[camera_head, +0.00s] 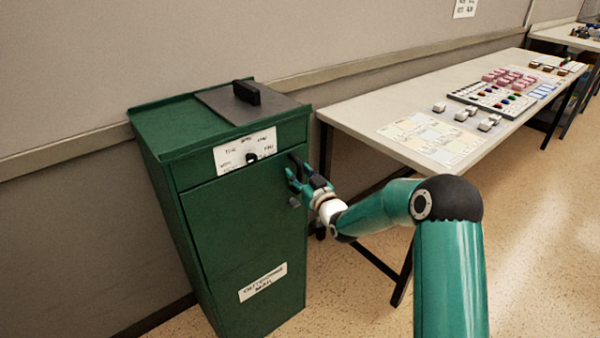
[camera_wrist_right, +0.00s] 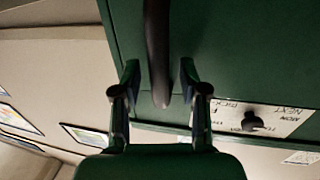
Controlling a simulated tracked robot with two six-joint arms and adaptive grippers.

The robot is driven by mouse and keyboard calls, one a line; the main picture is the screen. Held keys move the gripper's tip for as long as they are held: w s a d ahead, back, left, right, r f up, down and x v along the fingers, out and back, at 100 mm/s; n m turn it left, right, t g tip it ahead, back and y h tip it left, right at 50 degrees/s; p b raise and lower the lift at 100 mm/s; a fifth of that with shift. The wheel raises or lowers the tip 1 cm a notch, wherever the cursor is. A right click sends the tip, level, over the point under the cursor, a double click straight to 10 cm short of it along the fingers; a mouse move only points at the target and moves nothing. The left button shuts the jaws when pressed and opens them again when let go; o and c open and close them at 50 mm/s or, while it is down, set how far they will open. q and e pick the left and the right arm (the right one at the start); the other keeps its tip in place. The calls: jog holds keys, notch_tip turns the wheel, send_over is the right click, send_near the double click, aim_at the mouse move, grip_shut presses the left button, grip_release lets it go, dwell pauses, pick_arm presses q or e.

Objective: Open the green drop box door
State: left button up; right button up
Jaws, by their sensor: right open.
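The green drop box (camera_head: 165,190) stands against the wall at the left of the head view. Its front door (camera_head: 240,225) looks shut, flush with the body. My right gripper (camera_head: 296,182) is at the upper right of the door front, its jaws open. In the right wrist view a dark bar handle (camera_wrist_right: 157,50) runs between the two open fingers of my gripper (camera_wrist_right: 159,75), with gaps on both sides. In the head view the gripper mostly hides the handle. My left gripper is out of view.
A white label with a dial knob (camera_head: 251,158) is above the door; it also shows in the wrist view (camera_wrist_right: 250,122). A dark lid with a black handle (camera_head: 246,93) lies on top. A long table (camera_head: 370,110) with small items stands at right. The floor in front is clear.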

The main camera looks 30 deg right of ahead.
jog(key=shift+w, duration=0.1)
grip_shut()
dwell(0.5)
